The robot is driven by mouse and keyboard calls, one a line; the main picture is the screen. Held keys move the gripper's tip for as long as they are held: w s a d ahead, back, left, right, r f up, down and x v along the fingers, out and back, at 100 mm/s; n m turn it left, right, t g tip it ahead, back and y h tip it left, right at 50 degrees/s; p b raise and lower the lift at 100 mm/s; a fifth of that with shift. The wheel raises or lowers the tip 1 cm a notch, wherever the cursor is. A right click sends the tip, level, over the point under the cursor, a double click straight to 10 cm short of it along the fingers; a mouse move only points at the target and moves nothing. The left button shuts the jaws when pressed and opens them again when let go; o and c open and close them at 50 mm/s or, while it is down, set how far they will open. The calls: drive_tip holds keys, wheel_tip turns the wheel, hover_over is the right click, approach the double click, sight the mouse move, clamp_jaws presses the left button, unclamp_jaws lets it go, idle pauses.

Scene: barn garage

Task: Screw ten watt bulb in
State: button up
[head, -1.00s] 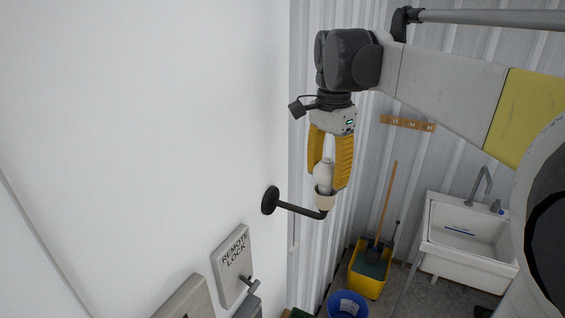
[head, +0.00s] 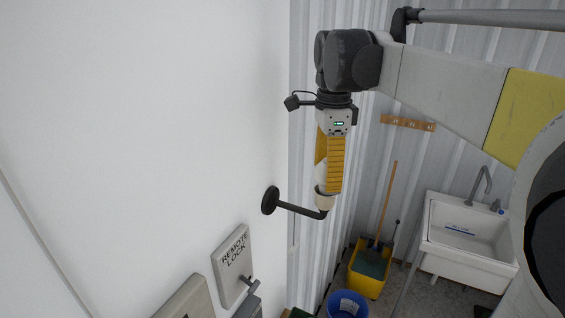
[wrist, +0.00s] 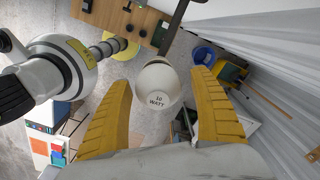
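The white bulb (wrist: 157,98), marked "10 WATT", shows between my fingers in the wrist view. It sits upright in a cream cup-shaped socket (head: 325,202) at the end of a black wall arm (head: 297,209). In the head view a yellow finger hides most of the bulb. My gripper (wrist: 163,78) points down from above, with one finger on each side of the bulb. Gaps show between the bulb and both fingers in the wrist view, so it is open. How deep the bulb sits in the socket cannot be told.
A white wall panel (head: 140,130) stands close on the left, with a "REMOTE LOCK" box (head: 233,265) low on it. A corrugated wall, a sink (head: 468,235), a yellow bucket (head: 371,270) and a blue bin (head: 347,304) are beyond.

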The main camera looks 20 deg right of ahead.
drive_tip(key=n, duration=1.3)
drive_tip(key=shift+n, duration=0.4)
drive_tip(key=n, duration=0.4)
drive_tip(key=shift+c, duration=0.2)
drive_tip(key=c, duration=0.8)
